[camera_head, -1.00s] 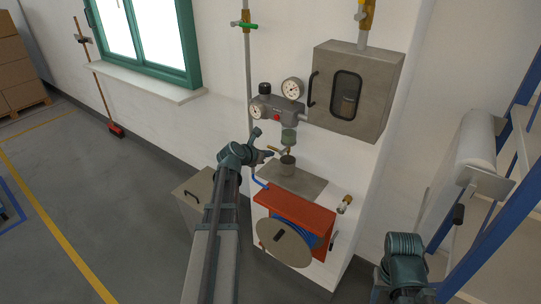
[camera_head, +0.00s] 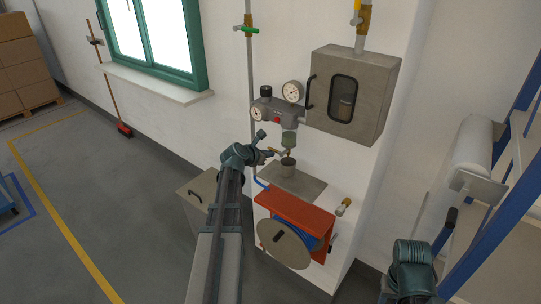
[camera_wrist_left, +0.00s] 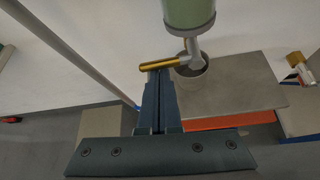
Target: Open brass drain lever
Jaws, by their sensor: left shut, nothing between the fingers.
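The brass drain lever (camera_wrist_left: 146,66) points left from the grey drain fitting (camera_wrist_left: 194,50) under a green bowl (camera_wrist_left: 188,12), lying nearly level in the left wrist view. In the head view the small lever (camera_head: 274,150) shows beside my left gripper (camera_head: 268,154). My left gripper (camera_wrist_left: 158,72) is shut and empty, its fingertips at the lever's underside in the picture; I cannot tell whether they touch. A grey cup (camera_head: 288,169) stands below the drain. My right arm shows at the lower right of the head view, but its gripper fingers do not.
A grey shelf (camera_head: 305,188) and a red hose-reel bracket (camera_head: 300,212) sit below the cup. A metal cabinet (camera_head: 381,90) is on the wall at the upper right. A grey bin (camera_head: 196,190) stands left of the bracket. Open floor lies left.

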